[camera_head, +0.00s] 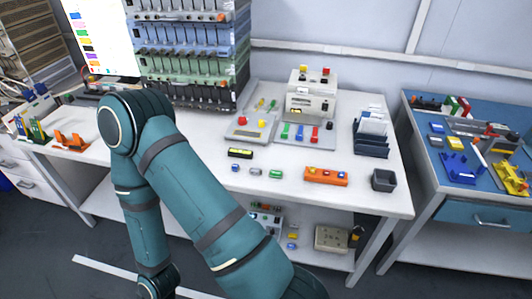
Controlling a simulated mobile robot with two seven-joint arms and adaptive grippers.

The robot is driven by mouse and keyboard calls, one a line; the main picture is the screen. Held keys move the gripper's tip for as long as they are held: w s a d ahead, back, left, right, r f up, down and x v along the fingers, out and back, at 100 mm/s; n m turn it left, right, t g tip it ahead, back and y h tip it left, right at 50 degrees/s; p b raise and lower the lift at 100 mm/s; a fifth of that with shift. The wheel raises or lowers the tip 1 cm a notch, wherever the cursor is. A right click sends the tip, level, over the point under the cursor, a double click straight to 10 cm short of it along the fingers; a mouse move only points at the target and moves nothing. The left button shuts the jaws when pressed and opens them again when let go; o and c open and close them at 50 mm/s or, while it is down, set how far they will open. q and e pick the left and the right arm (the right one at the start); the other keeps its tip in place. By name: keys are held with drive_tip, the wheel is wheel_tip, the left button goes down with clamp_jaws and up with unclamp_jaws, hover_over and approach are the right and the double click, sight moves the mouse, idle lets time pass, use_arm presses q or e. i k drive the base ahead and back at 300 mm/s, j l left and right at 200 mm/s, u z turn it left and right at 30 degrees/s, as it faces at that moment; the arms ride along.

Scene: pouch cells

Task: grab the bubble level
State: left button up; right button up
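Neither of my grippers shows in the view.
On the white table (375,200) are an orange bar (326,176), a dark open box (383,180), a green-and-white cylinder (276,174) and a white device (311,95). Dark upright holders (371,138) stand at right. A blue-topped table (420,105) stands further right.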

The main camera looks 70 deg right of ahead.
sight(244, 154)
drive_tip(key=z, duration=2.4)
drive_tip(key=j+z, duration=0.15)
drive_tip(key=z, duration=0.25)
drive_tip(key=j+z, duration=0.1)
drive_tip(key=z, duration=0.3)
drive_tip(key=j+z, duration=0.4)
drive_tip(key=k+j+z, duration=0.1)
drive_tip(key=j+z, duration=0.3)
drive_tip(key=k+j+z, duration=0.1)
drive_tip(key=j, duration=0.25)
drive_tip(key=k+j, duration=0.1)
drive_tip(key=j, duration=0.25)
drive_tip(key=k+j+z, duration=0.15)
drive_tip(key=j, duration=0.15)
